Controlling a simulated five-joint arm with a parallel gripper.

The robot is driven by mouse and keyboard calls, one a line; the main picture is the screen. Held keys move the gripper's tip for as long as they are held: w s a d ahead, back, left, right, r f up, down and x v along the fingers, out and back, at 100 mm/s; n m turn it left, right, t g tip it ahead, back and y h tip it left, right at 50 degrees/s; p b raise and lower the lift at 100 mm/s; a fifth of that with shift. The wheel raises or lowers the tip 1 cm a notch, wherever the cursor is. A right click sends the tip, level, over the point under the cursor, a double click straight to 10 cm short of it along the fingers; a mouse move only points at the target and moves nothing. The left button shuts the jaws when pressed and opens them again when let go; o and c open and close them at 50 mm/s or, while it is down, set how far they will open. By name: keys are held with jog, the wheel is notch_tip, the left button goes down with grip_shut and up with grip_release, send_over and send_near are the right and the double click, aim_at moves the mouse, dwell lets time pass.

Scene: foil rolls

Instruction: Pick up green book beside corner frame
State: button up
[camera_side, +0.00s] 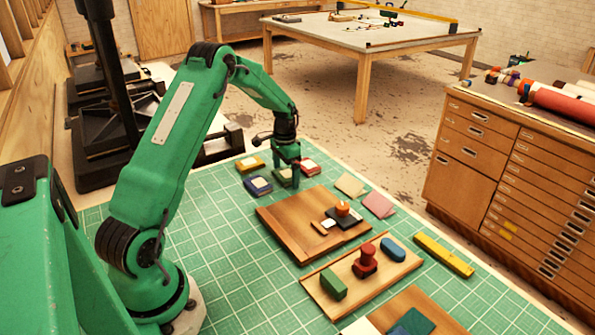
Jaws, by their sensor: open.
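The green book (282,181) is a small flat block lying on the green gridded mat, in a cluster of similar small blocks. My gripper (289,179) points down right at it and hides part of it. The gripper is open; I cannot tell whether its fingers touch the book or stand around it. A wooden board with a raised edge (280,236), perhaps the corner frame, lies just in front of the cluster, with a dark block and small pieces on it.
Near the green book lie a yellow block (250,164), a blue block (258,186) and a red block (308,167). A second wooden tray (325,302) holds a red stamp (366,261). A yellow bar (443,254) lies right.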

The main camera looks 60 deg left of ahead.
aim_at(286, 174)
jog(key=shift+c, duration=0.2)
jog(key=c, duration=1)
jog(key=shift+r, duration=0.15)
jog(key=shift+r, duration=0.45)
notch_tip(286, 174, up, 3)
jog(key=shift+r, duration=0.15)
jog(key=d+r, duration=0.6)
jog(key=d, duration=0.5)
jog(key=shift+d+r, duration=0.3)
jog(key=shift+d, duration=0.05)
